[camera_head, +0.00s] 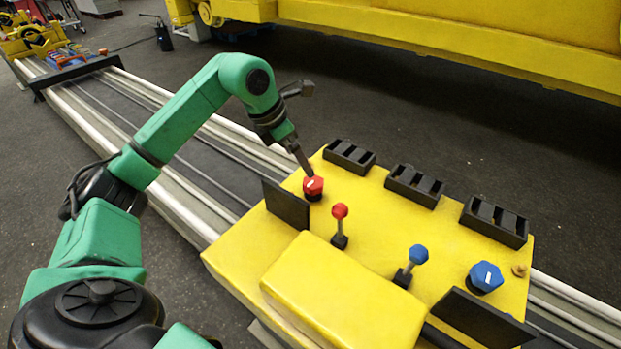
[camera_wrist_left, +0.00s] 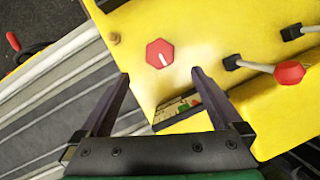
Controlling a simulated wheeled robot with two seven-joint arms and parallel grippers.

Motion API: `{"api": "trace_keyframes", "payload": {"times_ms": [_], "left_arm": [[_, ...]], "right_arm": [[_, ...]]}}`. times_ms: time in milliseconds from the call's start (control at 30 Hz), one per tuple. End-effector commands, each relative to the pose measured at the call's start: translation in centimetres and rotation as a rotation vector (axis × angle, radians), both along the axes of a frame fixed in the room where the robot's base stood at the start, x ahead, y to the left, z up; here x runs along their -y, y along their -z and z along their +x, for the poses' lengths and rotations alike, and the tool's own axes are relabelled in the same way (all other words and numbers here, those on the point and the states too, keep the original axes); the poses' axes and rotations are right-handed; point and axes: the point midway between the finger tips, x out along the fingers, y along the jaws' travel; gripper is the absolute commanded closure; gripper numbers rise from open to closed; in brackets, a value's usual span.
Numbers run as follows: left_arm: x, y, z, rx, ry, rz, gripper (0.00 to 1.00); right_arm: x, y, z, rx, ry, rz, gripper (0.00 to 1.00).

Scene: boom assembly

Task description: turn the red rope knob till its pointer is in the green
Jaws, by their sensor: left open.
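The red rope knob (camera_head: 313,185) is a hexagonal cap with a white line, at the upper left of the yellow console (camera_head: 375,210). In the left wrist view the red knob (camera_wrist_left: 159,53) lies just beyond the fingertips, between their lines. My left gripper (camera_head: 308,168) is right above the knob in the head view. In the left wrist view my left gripper (camera_wrist_left: 160,75) is open with nothing between its fingers. A small display (camera_wrist_left: 177,108) with coloured patches is partly hidden by the right finger, and I cannot read its pointer. My right gripper is out of view.
A red lever (camera_head: 340,212), a blue lever (camera_head: 418,255) and a blue knob (camera_head: 486,277) stand on the console. Black slotted blocks (camera_head: 414,186) line its far edge. Dark upright plates (camera_head: 286,204) stand near the knobs. Rails (camera_head: 190,190) run past the console.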

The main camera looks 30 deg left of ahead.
Motion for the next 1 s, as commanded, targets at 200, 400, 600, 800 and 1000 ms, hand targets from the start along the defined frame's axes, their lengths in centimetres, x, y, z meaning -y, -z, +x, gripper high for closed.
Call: {"api": "trace_keyframes", "payload": {"times_ms": [200,400,600,800,1000], "left_arm": [[1.2,5.1,1.8,-0.005,0.0,-0.003,0.0],[1.8,8.2,3.0,-0.001,-0.001,-0.001,0.0],[1.8,8.7,3.1,0.0,0.0,0.0,0.0],[1.8,8.7,3.1,0.0,0.0,0.001,0.42],[1.8,8.7,3.1,0.0,0.0,0.0,0.82]], "right_arm": [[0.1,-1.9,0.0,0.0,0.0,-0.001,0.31],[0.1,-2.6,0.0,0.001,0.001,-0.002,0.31],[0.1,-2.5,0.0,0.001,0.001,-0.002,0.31],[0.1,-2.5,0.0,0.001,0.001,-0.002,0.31],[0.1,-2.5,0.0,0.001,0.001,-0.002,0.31]]}}
